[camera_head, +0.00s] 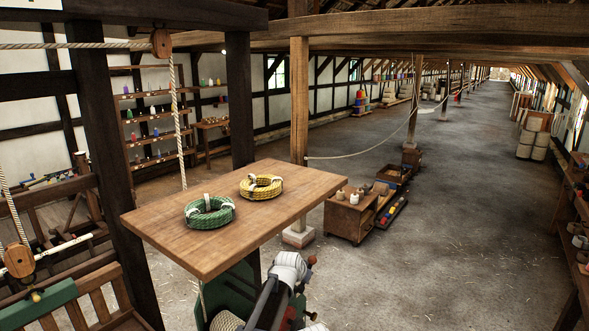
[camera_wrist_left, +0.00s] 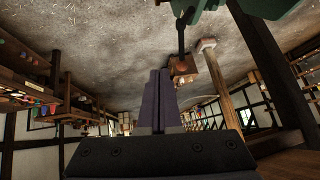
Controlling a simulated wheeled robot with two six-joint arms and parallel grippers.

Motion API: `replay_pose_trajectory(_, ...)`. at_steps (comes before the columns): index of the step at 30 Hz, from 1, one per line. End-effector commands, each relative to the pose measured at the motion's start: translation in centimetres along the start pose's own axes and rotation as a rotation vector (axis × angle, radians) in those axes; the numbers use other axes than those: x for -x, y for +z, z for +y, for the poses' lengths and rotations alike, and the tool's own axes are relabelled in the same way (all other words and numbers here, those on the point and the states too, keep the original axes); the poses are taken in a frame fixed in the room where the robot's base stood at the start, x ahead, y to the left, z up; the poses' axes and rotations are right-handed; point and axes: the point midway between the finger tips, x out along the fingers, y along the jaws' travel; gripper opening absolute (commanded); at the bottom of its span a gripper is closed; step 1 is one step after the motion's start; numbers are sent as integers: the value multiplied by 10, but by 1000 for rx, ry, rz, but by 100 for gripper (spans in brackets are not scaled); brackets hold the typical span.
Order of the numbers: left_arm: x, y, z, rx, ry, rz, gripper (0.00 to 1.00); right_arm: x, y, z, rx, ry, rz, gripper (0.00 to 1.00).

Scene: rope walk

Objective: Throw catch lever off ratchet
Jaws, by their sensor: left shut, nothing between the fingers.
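The green winch frame (camera_head: 236,284) stands below the near edge of the wooden table, with a rope-wound drum (camera_head: 227,321) at the bottom edge. My grey and black arm covers much of it. A small reddish-brown knob (camera_head: 311,260) shows beside the arm; I cannot tell what it belongs to. In the left wrist view, my left gripper (camera_wrist_left: 160,75) is shut and empty. Part of the green frame (camera_wrist_left: 210,10) is at the top, with a dark bar (camera_wrist_left: 181,36) reaching from it, apart from the fingertips. I cannot make out the ratchet teeth or clearly identify the catch lever. My right gripper is not in view.
The table (camera_head: 290,185) carries a green rope coil (camera_head: 209,211) and a yellow rope coil (camera_head: 261,187). A dark timber post (camera_head: 105,150) and hanging rope pulleys (camera_head: 161,43) are on the left. A wooden cabinet (camera_head: 347,219) stands beyond the table.

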Motion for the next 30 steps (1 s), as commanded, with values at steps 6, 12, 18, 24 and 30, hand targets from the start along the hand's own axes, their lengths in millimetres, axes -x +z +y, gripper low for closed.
replay_pose_trajectory(6,16,33,-8,40,-2,-59,0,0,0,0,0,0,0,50)
replay_pose_trajectory(12,39,78,-18,101,-6,-141,0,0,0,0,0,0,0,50)
replay_pose_trajectory(18,77,147,-28,198,-16,-270,0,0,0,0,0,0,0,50)
replay_pose_trajectory(24,132,233,-32,331,-34,-439,0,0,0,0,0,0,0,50)
replay_pose_trajectory(30,181,300,-26,447,-54,-583,0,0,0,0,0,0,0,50)
